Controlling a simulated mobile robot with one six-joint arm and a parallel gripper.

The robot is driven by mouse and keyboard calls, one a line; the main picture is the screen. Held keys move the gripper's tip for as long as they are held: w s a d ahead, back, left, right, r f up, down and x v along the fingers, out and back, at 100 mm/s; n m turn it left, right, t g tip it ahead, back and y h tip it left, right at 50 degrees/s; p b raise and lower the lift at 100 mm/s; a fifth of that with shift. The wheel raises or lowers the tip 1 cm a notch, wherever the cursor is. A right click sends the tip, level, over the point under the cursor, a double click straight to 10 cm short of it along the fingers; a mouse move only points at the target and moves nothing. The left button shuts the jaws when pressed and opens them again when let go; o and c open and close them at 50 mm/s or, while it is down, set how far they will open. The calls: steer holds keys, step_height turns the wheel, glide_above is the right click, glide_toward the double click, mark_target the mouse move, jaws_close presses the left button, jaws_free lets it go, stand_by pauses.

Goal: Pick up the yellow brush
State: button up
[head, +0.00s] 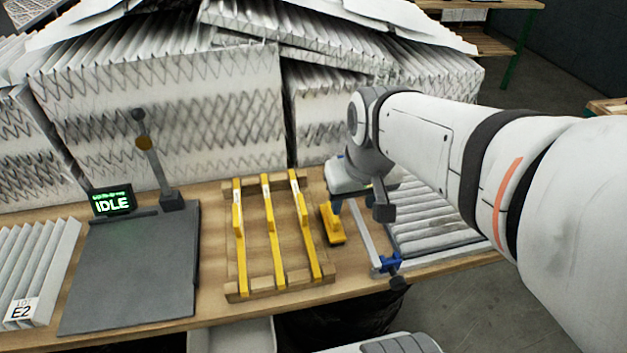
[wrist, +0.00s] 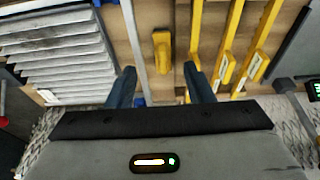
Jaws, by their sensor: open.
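The yellow brush (head: 333,226) lies on the wooden bench between the rack of yellow bars and a grey bar clamp. Its upper end is partly hidden by my gripper in the head view. It also shows in the wrist view (wrist: 162,52), ahead of my fingertips and roughly centred between them. My gripper (head: 345,208) is above the bench close to the brush, pointing down. In the wrist view my gripper (wrist: 159,72) has its two blue fingers well apart, with nothing held between them.
A wooden rack (head: 255,294) with three yellow bar tools stands left of the brush. A bar clamp with a blue jaw (head: 388,262) lies to its right, beside a pleated filter (head: 425,228). Stacked filters (head: 170,100) stand behind. A grey plate (head: 130,270) lies left.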

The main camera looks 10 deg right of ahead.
mark_target(332, 218)
steer(key=w+f+g+b, duration=0.1)
steer(key=w+f+b, duration=0.1)
steer(key=w+f, duration=0.3)
steer(key=w+f+g+b, duration=0.1)
steer(key=w+f+b, duration=0.1)
steer(key=w+f, duration=0.3)
steer(key=shift+w+f+g, duration=0.3)
steer(key=shift+w+f, duration=0.05)
steer(key=shift+w, duration=0.3)
steer(key=shift+w+f, duration=0.15)
steer(key=shift+f, duration=0.55)
steer(key=f, duration=0.6)
steer(key=shift+s+a+f+p, duration=0.15)
steer(key=shift+s+f+p, duration=0.1)
steer(key=shift+f+p, duration=0.15)
steer(key=shift+c, duration=0.4)
